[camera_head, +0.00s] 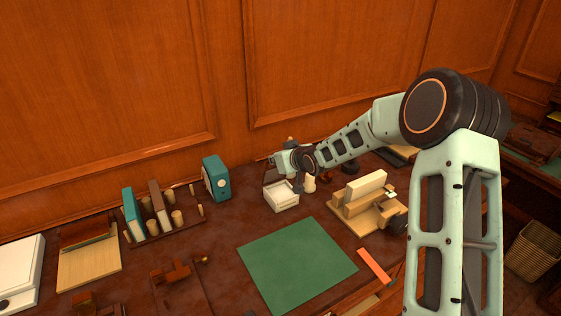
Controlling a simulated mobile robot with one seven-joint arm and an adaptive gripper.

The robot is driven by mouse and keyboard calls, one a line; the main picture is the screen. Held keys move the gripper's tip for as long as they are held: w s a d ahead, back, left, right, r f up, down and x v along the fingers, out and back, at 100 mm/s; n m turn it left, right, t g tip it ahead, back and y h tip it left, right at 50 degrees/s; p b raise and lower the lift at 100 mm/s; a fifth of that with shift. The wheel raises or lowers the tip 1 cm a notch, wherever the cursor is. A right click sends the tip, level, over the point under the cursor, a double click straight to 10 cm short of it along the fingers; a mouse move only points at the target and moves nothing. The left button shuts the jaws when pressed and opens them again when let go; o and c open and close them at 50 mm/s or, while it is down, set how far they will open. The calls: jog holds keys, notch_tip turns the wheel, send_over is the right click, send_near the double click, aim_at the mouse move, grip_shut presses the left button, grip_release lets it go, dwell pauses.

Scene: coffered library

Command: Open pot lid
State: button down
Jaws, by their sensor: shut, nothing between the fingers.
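I cannot make out a pot or its lid for certain in the head view. My gripper (298,186) is small and far off at the end of my arm, over the back of the dark table, pointing down. It is shut and empty. It is beside the right rear of a white open-topped box (283,202) and just left of a cream cylinder (310,184). A small brown knob-like shape (290,143) shows behind my wrist; what it belongs to is hidden.
A green mat (297,264) lies bare in front. A wooden fixture (365,202) with blocks stands right, an orange-red strip (375,266) before it. A teal box (216,178) and a rack of books and pegs (168,230) stand left. Panelled wall (330,60) closes the back.

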jog(key=shift+w+a+r+g+h+p, duration=0.15)
jog(key=shift+w+r+g+h+p, duration=0.15)
jog(key=shift+g, duration=0.1)
jog(key=shift+w+a+f+g+h+p, duration=0.25)
jog(key=shift+w+a+g+p, duration=0.15)
jog(key=shift+w+p, duration=0.1)
jog(key=shift+w+a+f+g+h+p, duration=0.2)
jog(key=shift+w+a+g+h+p, duration=0.1)
jog(key=shift+w+g+p, duration=0.15)
jog(key=shift+w+a+f+b, duration=0.3)
jog(key=shift+w+a+b, duration=0.2)
jog(key=shift+w+b, duration=0.3)
jog(key=shift+s+f, duration=0.15)
jog(key=shift+f, duration=0.05)
